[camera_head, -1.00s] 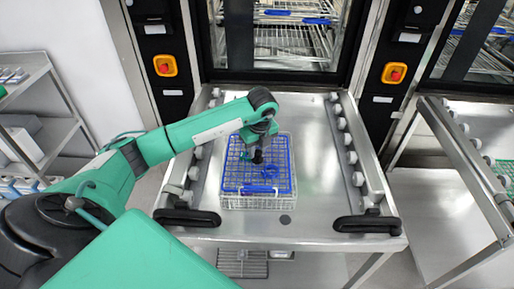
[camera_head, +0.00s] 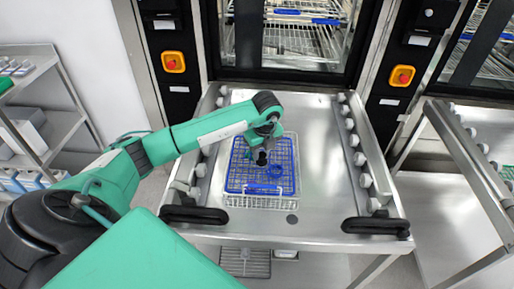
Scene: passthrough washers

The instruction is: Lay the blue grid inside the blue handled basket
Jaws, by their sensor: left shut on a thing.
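The blue grid (camera_head: 238,177) is a flat wire frame at the top of a pale wire basket (camera_head: 262,203) on the steel trolley top. It looks roughly level and lined up with the basket. A blue handle (camera_head: 265,187) shows at the basket's near side. My left gripper (camera_head: 262,160) points down over the middle of the grid and is shut on it. The fingertips are partly hidden by the gripper body. I cannot tell how deep the grid sits in the basket. My right gripper is out of view.
The steel trolley top (camera_head: 322,190) is bare to the right of the basket, with rollers along both sides and black handles (camera_head: 375,227) at the near corners. A washer with racks (camera_head: 290,40) stands behind. A shelf (camera_head: 50,130) is at left, another trolley (camera_head: 450,215) at right.

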